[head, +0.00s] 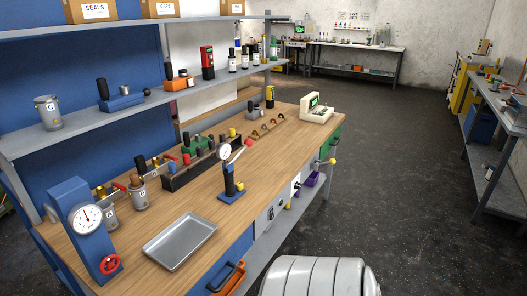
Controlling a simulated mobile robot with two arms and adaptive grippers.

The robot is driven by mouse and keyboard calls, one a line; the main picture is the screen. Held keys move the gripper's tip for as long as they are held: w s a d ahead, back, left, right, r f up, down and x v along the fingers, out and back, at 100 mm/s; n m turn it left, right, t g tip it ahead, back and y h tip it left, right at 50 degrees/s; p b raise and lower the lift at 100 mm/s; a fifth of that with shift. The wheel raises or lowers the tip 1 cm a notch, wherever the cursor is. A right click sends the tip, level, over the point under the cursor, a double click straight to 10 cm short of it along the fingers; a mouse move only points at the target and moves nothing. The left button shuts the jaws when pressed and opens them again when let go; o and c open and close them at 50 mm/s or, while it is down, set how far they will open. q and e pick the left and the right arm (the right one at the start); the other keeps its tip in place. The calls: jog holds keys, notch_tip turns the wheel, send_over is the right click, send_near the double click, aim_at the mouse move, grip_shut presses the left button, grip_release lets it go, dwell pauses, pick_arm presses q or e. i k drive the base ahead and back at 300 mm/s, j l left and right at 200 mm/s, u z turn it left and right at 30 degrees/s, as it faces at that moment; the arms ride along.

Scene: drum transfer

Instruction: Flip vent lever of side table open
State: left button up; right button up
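No vent lever can be told for certain. A lever with a yellow knob (332,161) sticks out at the right end of the wooden workbench (285,170). A small stand with a round gauge (226,153) on the bench carries a red-tipped lever (240,152). A side table (505,105) stands along the right edge of the head view with small items on it, too small to make out. Neither of my grippers is in view.
A pale grey ribbed rounded body (318,277) fills the bottom middle. A metal tray (180,242) and a blue gauge stand (85,232) are on the bench. A shelf (130,110) with bottles runs above it. Dark floor (410,190) lies open between bench and side table.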

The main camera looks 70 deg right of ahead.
aim_at(332, 161)
jog(key=z, duration=2.9)
jog(key=i+j+z, duration=0.15)
jog(key=i+z, duration=0.2)
jog(key=i, duration=0.25)
jog(key=i+j+z, duration=0.3)
jog(key=i, duration=0.3)
jog(key=i+j+z, duration=0.35)
jog(key=i+j, duration=0.1)
jog(key=i, duration=0.1)
